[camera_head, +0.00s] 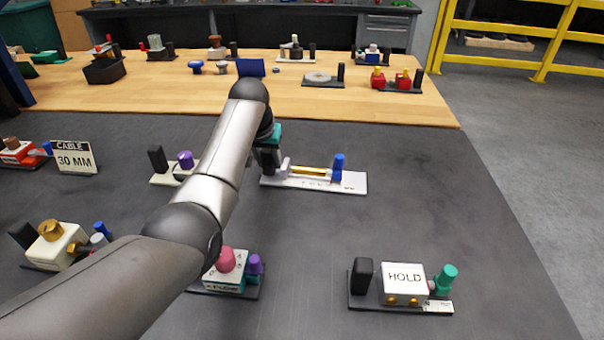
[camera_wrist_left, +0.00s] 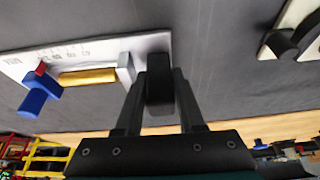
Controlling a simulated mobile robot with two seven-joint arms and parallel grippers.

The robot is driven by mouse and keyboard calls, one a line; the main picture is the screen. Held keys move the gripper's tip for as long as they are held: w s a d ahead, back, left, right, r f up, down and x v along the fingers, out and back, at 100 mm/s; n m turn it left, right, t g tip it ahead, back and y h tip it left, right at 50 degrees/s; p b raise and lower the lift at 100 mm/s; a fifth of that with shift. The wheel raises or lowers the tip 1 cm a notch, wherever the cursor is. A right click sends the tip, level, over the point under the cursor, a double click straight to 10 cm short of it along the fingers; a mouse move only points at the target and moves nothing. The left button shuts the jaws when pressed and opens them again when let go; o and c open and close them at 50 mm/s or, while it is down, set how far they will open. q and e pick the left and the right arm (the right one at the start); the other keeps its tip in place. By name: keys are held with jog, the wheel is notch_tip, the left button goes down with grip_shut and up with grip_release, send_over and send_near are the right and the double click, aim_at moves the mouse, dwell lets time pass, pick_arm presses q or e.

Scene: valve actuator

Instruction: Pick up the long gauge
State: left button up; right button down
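The long gauge is a white base plate (camera_head: 345,181) with a gold bar (camera_head: 310,171), a blue knob (camera_head: 338,165) and a black upright handle at its left end, mostly behind my arm. It appears to rest on the dark mat. In the left wrist view the plate (camera_wrist_left: 93,54), gold bar (camera_wrist_left: 88,77), blue knob (camera_wrist_left: 38,97) and black handle (camera_wrist_left: 160,88) show. My left gripper (camera_wrist_left: 160,80) has one finger on each side of the handle. Black on black hides whether the fingers press on it. My right gripper is not in view.
Nearby on the mat are a gauge with a purple knob (camera_head: 186,160), a box with a pink knob (camera_head: 226,261), a HOLD box (camera_head: 404,284) and a CABLE 30 MM sign (camera_head: 75,158). More devices stand on the wooden tabletop (camera_head: 150,91). The mat right of the long gauge is clear.

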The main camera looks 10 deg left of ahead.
pick_arm(q)
grip_shut()
dwell(1.0)
jog(key=shift+r, duration=0.1)
